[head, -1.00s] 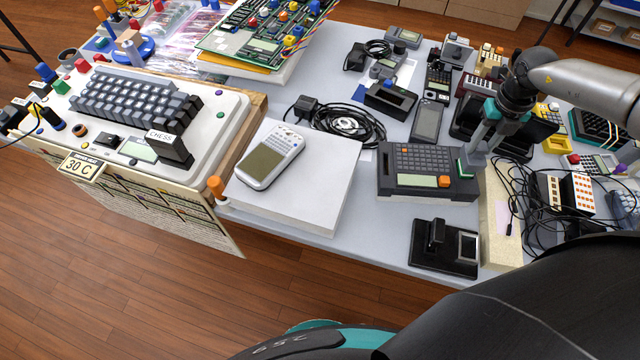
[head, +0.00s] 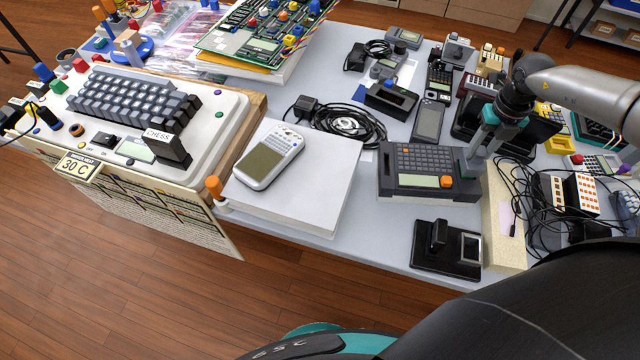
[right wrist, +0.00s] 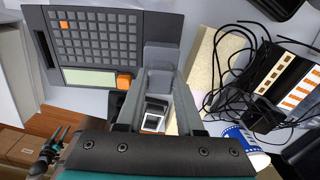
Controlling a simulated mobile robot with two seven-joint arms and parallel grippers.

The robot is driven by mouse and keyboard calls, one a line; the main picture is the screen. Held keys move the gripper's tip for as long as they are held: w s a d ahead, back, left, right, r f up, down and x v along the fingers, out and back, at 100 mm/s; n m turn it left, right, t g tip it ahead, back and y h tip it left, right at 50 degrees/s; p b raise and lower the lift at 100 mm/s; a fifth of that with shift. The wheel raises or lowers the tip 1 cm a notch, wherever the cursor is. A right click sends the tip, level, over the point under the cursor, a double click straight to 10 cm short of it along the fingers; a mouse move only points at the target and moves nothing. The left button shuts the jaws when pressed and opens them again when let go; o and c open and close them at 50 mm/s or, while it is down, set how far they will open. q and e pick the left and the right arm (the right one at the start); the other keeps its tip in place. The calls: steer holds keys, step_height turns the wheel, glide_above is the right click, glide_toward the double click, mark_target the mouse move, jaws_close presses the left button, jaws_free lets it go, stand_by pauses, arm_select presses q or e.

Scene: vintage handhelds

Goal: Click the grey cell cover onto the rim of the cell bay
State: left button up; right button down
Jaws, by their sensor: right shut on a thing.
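My right gripper (head: 474,157) is lowered at the right end of a dark calculator-like handheld (head: 412,160). In the right wrist view the gripper (right wrist: 161,72) is shut on the grey cell cover (right wrist: 162,55), a flat plate with rounded corners at the fingertips. The cover lies over or right beside the right end of the handheld (right wrist: 110,18). I cannot tell whether it touches or is seated. The cell bay and its rim cannot be made out; the cover and fingers hide that end. My left gripper is not in view.
A black stand (head: 432,262) lies in front of the handheld. A beige block (head: 505,225) and tangled black cables (head: 522,190) are close on the right. A white box (head: 320,185) with a pale calculator (head: 270,157) is on the left. Bare tabletop (head: 385,235) shows between.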

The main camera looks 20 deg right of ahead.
mark_target(481, 150)
steer(key=shift+f+b, duration=0.6)
steer(key=shift+f, duration=0.25)
steer(key=shift+c, duration=2.3)
jaws_free()
steer(key=c, duration=0.3)
steer(key=shift+r, duration=0.15)
step_height(481, 150, up, 7)
steer(key=p, duration=0.6)
steer(key=shift+p, duration=0.35)
